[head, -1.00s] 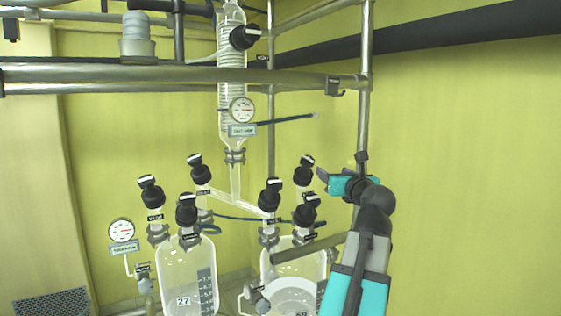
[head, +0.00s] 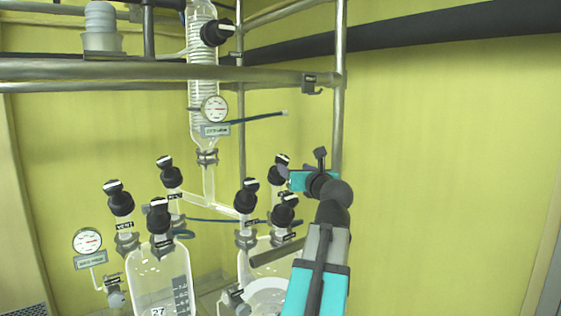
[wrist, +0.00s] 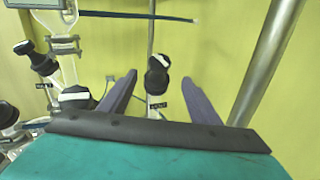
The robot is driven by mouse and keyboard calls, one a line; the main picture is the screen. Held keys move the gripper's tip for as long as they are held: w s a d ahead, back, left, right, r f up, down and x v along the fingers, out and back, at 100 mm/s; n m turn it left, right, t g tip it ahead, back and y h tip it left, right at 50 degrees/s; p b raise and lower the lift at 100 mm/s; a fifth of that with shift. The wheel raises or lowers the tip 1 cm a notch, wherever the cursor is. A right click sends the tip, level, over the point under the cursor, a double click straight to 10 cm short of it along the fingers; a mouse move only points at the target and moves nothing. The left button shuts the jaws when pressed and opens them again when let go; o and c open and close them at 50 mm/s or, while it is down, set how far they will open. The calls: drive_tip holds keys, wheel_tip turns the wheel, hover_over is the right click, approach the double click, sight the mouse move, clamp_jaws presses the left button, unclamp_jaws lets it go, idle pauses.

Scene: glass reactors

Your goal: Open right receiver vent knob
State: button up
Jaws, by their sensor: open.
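The right receiver (head: 262,275) is a clear glass vessel at the lower middle of the head view, with several black knobs with white-marked tops above it. My gripper (head: 283,173) is beside its rear knob (head: 279,161). In the wrist view, a black knob with a white-marked top (wrist: 157,76) appears between my two purple fingers (wrist: 159,77), which are apart and hold nothing. The small label (wrist: 157,105) below this knob is too small to read. I cannot tell whether the fingers reach around the knob or stop short of it.
A front knob (head: 285,207) and a left knob (head: 247,192) stand close by on the same receiver. A vertical metal post (head: 340,110) rises right of my gripper. The left receiver (head: 160,275) has its own knobs and a gauge (head: 87,241). The right wall side is clear.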

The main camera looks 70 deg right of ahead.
sight(284, 161)
drive_tip(key=p+x, duration=0.3)
drive_tip(key=x, duration=0.8)
drive_tip(key=shift+d, duration=0.1)
drive_tip(key=shift+p+x, duration=0.45)
drive_tip(key=shift+x, duration=0.4)
drive_tip(key=c, duration=1.1)
